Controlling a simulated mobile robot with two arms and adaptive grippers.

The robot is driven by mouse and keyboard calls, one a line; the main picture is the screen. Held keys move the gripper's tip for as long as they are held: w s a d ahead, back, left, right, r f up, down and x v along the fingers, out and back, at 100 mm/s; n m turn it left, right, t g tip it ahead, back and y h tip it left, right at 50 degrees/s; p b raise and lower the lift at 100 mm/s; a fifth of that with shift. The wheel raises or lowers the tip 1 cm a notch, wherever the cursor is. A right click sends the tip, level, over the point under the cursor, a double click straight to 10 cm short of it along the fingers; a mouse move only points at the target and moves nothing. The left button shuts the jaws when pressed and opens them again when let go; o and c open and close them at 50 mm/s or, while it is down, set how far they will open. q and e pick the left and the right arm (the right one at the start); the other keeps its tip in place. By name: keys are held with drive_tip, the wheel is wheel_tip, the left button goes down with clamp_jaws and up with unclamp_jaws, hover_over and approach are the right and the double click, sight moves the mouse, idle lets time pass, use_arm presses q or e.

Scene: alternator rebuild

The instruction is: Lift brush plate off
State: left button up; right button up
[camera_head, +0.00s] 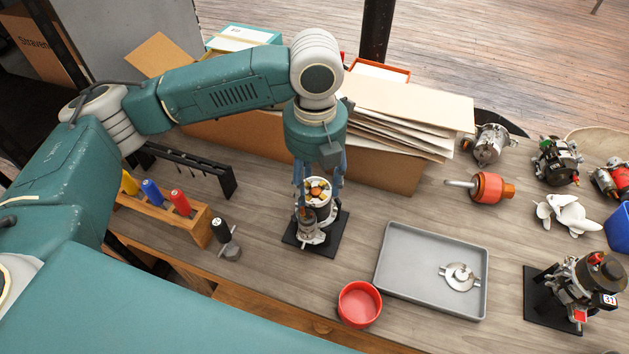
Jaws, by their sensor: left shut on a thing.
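My left gripper (319,192) reaches down from above over the alternator (315,227), which stands on a black base plate (333,238). Its blue fingers are shut on the brush plate (317,187), a small round piece with orange, yellow and white parts, at the top of the alternator. I cannot tell whether the brush plate touches the housing below or is slightly above it. The fingers hide part of its edge. My right gripper is not in view.
A grey tray (408,270) to the right holds a metal bracket-like part (460,277). A red bowl (359,304) stands in front. A wooden rack (178,222) of coloured-handled tools is at left. A cardboard box (390,170) of folders stands close behind.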

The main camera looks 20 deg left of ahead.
use_arm(q)
drive_tip(key=shift+w+p, duration=0.15)
drive_tip(key=shift+p, duration=0.45)
idle(1.3)
drive_tip(key=shift+s+r+p, duration=0.2)
drive_tip(key=shift+p, duration=0.55)
idle(2.3)
drive_tip(key=shift+r+p, duration=0.65)
drive_tip(key=shift+p, duration=0.35)
drive_tip(key=shift+r, duration=0.1)
drive_tip(key=shift+r+p, duration=0.8)
drive_tip(key=shift+p, duration=0.4)
